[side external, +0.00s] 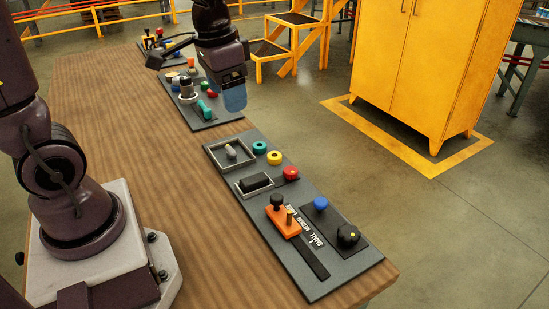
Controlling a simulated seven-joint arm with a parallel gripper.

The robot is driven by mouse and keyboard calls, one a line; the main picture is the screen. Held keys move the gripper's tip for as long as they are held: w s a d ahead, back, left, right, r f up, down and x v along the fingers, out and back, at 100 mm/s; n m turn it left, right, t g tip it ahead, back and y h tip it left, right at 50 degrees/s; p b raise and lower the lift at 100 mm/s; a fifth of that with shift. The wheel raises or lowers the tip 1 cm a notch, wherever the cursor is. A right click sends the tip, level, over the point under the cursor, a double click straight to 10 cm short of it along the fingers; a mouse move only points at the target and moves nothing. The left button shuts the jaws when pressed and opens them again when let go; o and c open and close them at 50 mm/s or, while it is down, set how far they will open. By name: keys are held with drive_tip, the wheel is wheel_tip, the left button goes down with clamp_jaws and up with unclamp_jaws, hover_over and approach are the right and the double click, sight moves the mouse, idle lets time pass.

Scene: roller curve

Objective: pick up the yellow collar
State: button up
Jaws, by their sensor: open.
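The yellow collar (274,158) is a small ring with a dark centre on the near grey board (222,142), close to its right edge. A teal ring (259,147) sits just behind it and a red round piece (291,173) just in front. My gripper (233,100) points down with blue-grey fingers above the right edge of the farther board, up and left of the collar in the picture. It is open and apart from the collar. The gap between its fingers is hard to see from this side. The collar is in full view.
The near board also carries a framed recess with a grey peg (231,152), a black block (256,182), an orange slider with a black knob (282,220), a blue knob (321,204) and a black dial (348,235). A farther board (214,121) holds several parts. The left tabletop (110,105) is bare.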

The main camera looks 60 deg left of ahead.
drive_tip(key=w+a+f+m+g, duration=0.2)
drive_tip(key=w+a+f+m, duration=0.3)
drive_tip(key=w+a+f, duration=0.15)
drive_tip(key=m, duration=1.7)
hover_over(274, 152)
drive_tip(key=d, duration=0.1)
wheel_tip(274, 152, down, 9)
drive_tip(key=shift+m+t+h, duration=0.3)
wheel_tip(274, 152, down, 8)
drive_tip(key=shift+s+r, duration=0.1)
drive_tip(key=shift+r, duration=0.15)
drive_tip(key=shift+a+f, duration=0.15)
drive_tip(key=shift+f, duration=1.25)
drive_tip(key=shift+a+f, duration=0.1)
drive_tip(key=shift+f, duration=1.25)
drive_tip(key=shift+c, duration=0.4)
drive_tip(key=c, duration=0.9)
